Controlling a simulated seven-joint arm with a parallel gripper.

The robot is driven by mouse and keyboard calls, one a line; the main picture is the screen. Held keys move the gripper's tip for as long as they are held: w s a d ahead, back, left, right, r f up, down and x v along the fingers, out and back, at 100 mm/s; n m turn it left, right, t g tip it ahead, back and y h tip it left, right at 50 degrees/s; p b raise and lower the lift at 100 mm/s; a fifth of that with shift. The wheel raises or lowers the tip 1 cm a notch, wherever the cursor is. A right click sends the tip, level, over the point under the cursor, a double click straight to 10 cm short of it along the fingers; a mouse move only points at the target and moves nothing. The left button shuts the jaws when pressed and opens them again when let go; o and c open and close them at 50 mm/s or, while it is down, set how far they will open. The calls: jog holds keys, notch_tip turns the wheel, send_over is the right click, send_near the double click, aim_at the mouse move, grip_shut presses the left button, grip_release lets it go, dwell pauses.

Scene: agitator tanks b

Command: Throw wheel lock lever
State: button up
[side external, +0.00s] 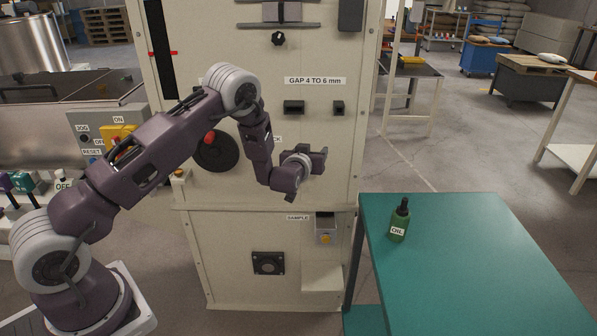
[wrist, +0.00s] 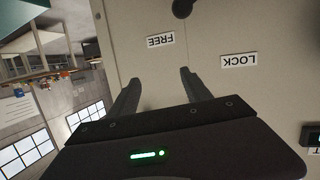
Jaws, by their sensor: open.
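A dark handwheel (side external: 228,158) with a red knob (side external: 209,137) is on the front of the cream cabinet, partly behind my arm. In the wrist view, the cabinet panel carries a FREE label (wrist: 160,40) and a LOCK label (wrist: 239,60), both upside down. A dark round part (wrist: 182,8) at the top edge, cut off by the frame, may belong to the lock lever; I cannot tell. In the side view, my arm hides most of the lock label. My gripper (side external: 312,178) is open and empty in front of the panel; its fingers (wrist: 160,76) show apart in the wrist view.
A green table (side external: 480,250) with an oil bottle (side external: 399,222) stands right of the cabinet. A grey switch box (side external: 105,135) is at the left. Below my gripper are a sample box (side external: 326,232) and a ledge (side external: 322,277). Open floor lies behind the table.

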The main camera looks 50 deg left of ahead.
jog(key=s+a+f+t+y, duration=0.2)
jog(key=s+a+f, duration=0.15)
jog(key=f, duration=0.75)
jog(key=shift+m, duration=0.4)
jog(key=x, duration=0.6)
jog(key=shift+a+r, duration=0.15)
jog(key=shift+r, duration=0.05)
grip_shut()
